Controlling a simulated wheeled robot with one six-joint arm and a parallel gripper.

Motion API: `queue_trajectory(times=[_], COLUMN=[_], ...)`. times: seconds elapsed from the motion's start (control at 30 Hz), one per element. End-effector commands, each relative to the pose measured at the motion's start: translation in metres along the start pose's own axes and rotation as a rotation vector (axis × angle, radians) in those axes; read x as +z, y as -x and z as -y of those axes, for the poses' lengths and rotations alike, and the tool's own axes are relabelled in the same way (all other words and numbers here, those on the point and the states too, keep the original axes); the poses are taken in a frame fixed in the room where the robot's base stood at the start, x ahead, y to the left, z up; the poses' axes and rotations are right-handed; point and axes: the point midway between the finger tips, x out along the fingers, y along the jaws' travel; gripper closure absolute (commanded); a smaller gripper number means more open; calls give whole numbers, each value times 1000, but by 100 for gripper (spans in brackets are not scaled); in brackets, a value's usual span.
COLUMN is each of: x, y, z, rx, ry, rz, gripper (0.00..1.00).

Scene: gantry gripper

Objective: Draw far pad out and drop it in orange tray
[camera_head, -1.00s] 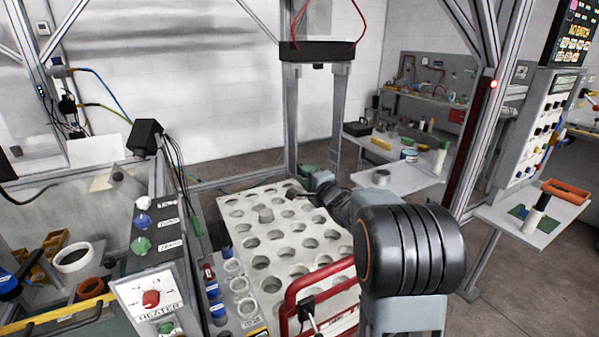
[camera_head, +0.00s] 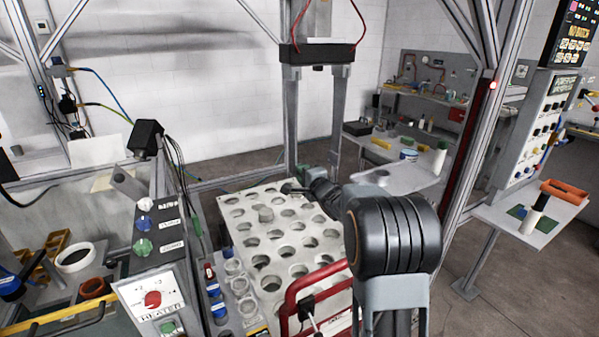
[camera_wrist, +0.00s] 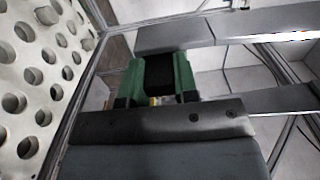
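The gantry gripper hangs from a black box (camera_head: 317,53), with two long grey fingers (camera_head: 290,115) reaching down behind the white perforated plate. I cannot tell clearly which is the far one. My gripper (camera_head: 288,188) is low, near the lower finger ends at the plate's back edge. The orange tray (camera_head: 567,191) is on the table at far right.
The white perforated plate (camera_head: 240,217) lies left of my arm, with a red handle (camera_head: 290,300) in front. A heater panel (camera_head: 152,300) and small jars are at the left. A grey side table (camera_head: 400,178) stands behind my arm. Floor is open at lower right.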

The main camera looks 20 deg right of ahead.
Motion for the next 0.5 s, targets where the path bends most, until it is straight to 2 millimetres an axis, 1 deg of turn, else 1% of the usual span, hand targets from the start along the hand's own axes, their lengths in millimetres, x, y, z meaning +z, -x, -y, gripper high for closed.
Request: queue_trajectory(times=[0.03, 0.13, 0.27, 0.5], x=[0, 0, 0, 0], y=[0, 0, 1, 10], z=[0, 0, 0, 1], rx=[1, 1, 0, 0], ry=[0, 0, 0, 1], rz=[0, 0, 0, 0], gripper=[84, 93, 93, 94])
